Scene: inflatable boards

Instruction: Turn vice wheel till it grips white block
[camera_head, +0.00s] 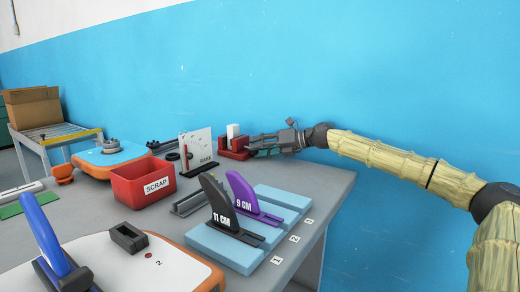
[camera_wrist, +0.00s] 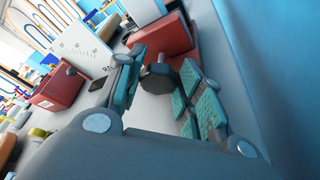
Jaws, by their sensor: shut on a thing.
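The red vice (camera_head: 232,154) stands at the far back edge of the grey table, and it also shows in the wrist view (camera_wrist: 168,35). The white block (camera_head: 233,130) stands upright at the vice; its top sticks up above the red body. The block shows partly at the top of the wrist view (camera_wrist: 144,10). I cannot tell whether the jaws touch it. The dark vice wheel (camera_wrist: 159,78) faces my gripper (camera_wrist: 164,68), whose teal-padded fingers are closed on it from both sides. In the head view my gripper (camera_head: 252,146) reaches the vice from the right, hiding the wheel.
A white panel (camera_head: 198,147) stands left of the vice. The red SCRAP bin (camera_head: 135,187) is farther left. Black 11 CM and purple 9 CM fins (camera_head: 241,190) stand on blue boards (camera_head: 213,250) in front. The blue wall (camera_head: 400,80) is close behind my arm.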

